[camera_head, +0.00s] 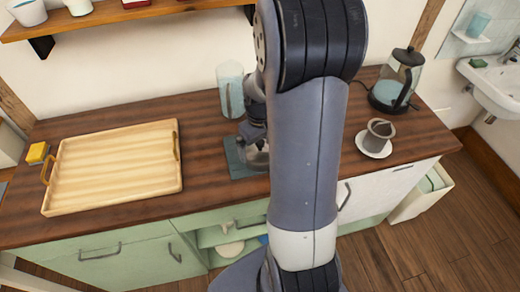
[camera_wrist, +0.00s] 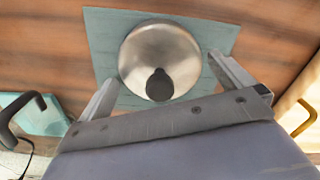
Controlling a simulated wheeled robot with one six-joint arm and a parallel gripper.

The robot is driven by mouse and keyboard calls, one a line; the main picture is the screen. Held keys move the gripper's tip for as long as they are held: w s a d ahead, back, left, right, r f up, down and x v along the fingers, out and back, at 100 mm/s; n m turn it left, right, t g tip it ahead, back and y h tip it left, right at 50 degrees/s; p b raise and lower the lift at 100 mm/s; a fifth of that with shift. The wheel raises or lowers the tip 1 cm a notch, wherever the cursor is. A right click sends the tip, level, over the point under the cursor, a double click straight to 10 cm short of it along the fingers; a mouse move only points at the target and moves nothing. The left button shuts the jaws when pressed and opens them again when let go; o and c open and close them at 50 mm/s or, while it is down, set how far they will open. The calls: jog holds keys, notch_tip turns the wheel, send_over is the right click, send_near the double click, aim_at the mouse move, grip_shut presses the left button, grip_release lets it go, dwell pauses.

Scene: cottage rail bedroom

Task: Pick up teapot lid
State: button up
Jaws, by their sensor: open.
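The teapot lid (camera_wrist: 150,48) is a shiny silver dome with a black knob (camera_wrist: 160,86). In the wrist view it rests on a flat teal mat (camera_wrist: 101,32). In the head view the lid (camera_head: 258,158) is mostly hidden by my arm, and the mat (camera_head: 237,168) shows on the dark wooden counter. My gripper (camera_wrist: 163,72) is open, with one finger on each side of the lid and a gap visible at each side. Nothing is held. In the head view my gripper (camera_head: 253,138) is over the mat, partly hidden.
A wooden tray (camera_head: 115,170) lies at the left, beside a yellow sponge (camera_head: 38,152). A pale blue canister (camera_head: 230,90) stands behind the mat. At the right are a glass kettle (camera_head: 391,88) and a cup (camera_head: 379,132) on a saucer (camera_head: 375,150). A shelf (camera_head: 130,12) runs above.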

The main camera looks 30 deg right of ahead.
jog(key=shift+f, duration=0.3)
jog(key=shift+c, duration=0.3)
jog(key=c, duration=0.8)
jog(key=shift+r, duration=0.1)
